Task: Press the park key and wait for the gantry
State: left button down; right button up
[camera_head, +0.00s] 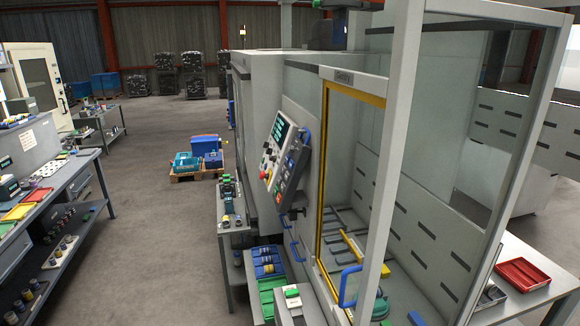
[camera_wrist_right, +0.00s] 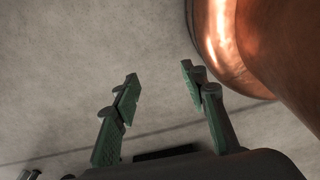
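The grey control panel (camera_head: 285,158) stands tilted on the side of the machine in the middle of the head view. It has a lit screen, a red round button and several small coloured keys. Which one is the park key is too small to tell. My right gripper (camera_wrist_right: 160,72) is open, with two green fingers apart and nothing between them, over a plain grey surface in the right wrist view. I see neither gripper at the panel. My left gripper is not in view. The gantry cannot be clearly made out.
The machine's yellow-framed door (camera_head: 323,180) with a blue handle (camera_head: 349,287) is right of the panel. A bench (camera_head: 238,240) with small parts stands below left. A copper-coloured curved body (camera_wrist_right: 262,40) is close to the right gripper. The floor (camera_head: 150,240) at left is clear.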

jog(key=shift+c, duration=0.7)
jog(key=c, duration=0.8)
jog(key=shift+d, duration=0.15)
grip_shut()
